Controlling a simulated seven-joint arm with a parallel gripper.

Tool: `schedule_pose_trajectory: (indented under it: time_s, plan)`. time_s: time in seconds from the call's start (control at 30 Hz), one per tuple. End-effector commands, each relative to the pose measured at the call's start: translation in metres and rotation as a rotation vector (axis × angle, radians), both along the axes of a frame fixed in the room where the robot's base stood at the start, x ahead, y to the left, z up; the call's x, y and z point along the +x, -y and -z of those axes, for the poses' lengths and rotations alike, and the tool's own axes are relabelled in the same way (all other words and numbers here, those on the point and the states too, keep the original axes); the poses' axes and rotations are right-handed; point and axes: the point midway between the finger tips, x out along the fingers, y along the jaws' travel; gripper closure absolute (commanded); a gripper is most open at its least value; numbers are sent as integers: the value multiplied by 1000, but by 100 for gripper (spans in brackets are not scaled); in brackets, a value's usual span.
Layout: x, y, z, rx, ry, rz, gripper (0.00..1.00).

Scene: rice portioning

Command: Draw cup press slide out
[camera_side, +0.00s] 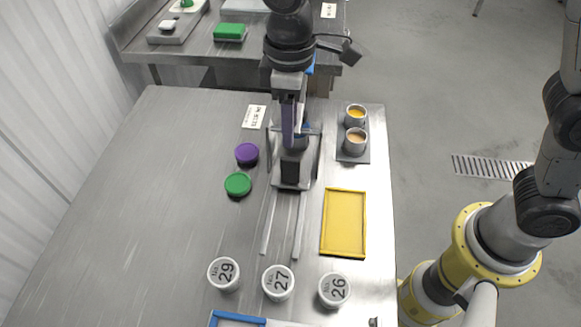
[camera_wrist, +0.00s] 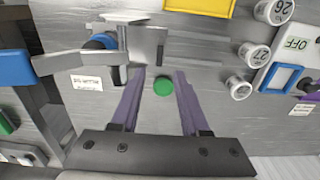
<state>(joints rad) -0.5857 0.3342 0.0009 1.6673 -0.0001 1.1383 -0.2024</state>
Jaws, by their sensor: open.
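The metal press (camera_side: 291,185) stands mid-table in the side view, with two rails (camera_side: 298,225) running from it toward the front. Its metal plates (camera_wrist: 148,45) show at the upper left in the wrist view. My gripper (camera_wrist: 160,76) is open and empty, its purple fingers spread. In the side view my arm comes down in front of the press's upper part and hides much of it. Cups marked 29 (camera_side: 223,274), 27 (camera_side: 277,283) and 26 (camera_side: 334,290) stand in a row at the front. I cannot tell whether a cup is inside the press.
A purple disc (camera_side: 247,153) and a green disc (camera_side: 238,184) lie left of the press. A yellow tray (camera_side: 344,190) lies to its right, below two filled cups (camera_side: 356,141) on a holder. A blue frame (camera_side: 238,317) is at the front. The table's left side is clear.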

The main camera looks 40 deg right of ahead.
Motion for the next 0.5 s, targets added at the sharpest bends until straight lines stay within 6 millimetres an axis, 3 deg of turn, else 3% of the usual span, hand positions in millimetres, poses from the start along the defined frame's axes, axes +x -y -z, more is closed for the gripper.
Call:
schedule_pose_trajectory:
  time_s: [0.5]
  plan:
    - [-1,2,96,-3,-6,3,55]
